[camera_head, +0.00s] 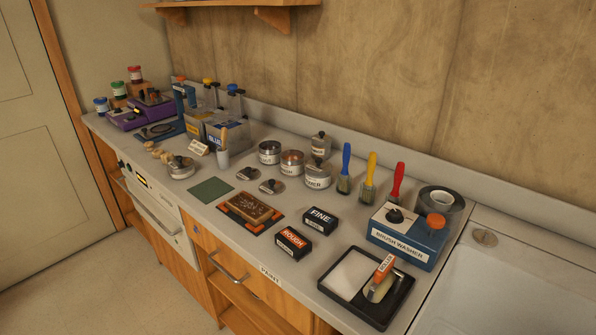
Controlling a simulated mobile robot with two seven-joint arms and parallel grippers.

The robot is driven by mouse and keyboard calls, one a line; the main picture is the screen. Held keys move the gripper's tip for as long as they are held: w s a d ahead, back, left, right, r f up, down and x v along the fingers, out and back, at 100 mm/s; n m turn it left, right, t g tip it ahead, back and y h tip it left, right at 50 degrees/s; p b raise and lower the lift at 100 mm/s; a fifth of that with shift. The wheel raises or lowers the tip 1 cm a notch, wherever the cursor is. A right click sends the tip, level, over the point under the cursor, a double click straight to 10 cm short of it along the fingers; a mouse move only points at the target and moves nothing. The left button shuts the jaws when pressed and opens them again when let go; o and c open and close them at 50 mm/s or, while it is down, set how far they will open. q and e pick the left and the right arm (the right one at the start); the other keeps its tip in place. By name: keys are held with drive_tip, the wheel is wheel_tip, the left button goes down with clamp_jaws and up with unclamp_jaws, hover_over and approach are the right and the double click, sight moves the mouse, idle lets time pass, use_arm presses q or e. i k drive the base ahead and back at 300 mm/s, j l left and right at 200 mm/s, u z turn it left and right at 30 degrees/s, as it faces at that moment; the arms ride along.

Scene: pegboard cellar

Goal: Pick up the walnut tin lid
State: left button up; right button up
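Two loose round metal lids with dark knobs lie flat on the grey counter, one at the left (247,173) and one nearer the front (271,186). I cannot tell which is the walnut lid. Behind them stand two open-looking metal tins, one with dark contents (269,153) and one with reddish-brown contents (291,163); their labels are too small to read surely. A larger tin with a knobbed lid on it (317,177) stands to their right. Neither of my grippers shows in the head view.
A green mat (211,190), a carved block (250,208), and FINE (320,220) and ROUGH (293,243) boxes lie in front. Upright blue, yellow and red brushes (369,178), a blue brush washer (403,245) and a black tray (335,291) stand right. A small pale pot (223,158) stands left.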

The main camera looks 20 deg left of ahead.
sight(248, 174)
drive_tip(key=j+z, duration=1.05)
drive_tip(key=j, duration=0.25)
drive_tip(key=k+j+z, duration=0.15)
drive_tip(key=j, duration=0.25)
drive_tip(key=k+j, duration=0.1)
drive_tip(key=j, duration=0.2)
drive_tip(key=j+z, duration=0.1)
drive_tip(key=j, duration=0.2)
drive_tip(key=k+j, duration=0.15)
drive_tip(key=j, duration=0.15)
drive_tip(key=z, duration=0.05)
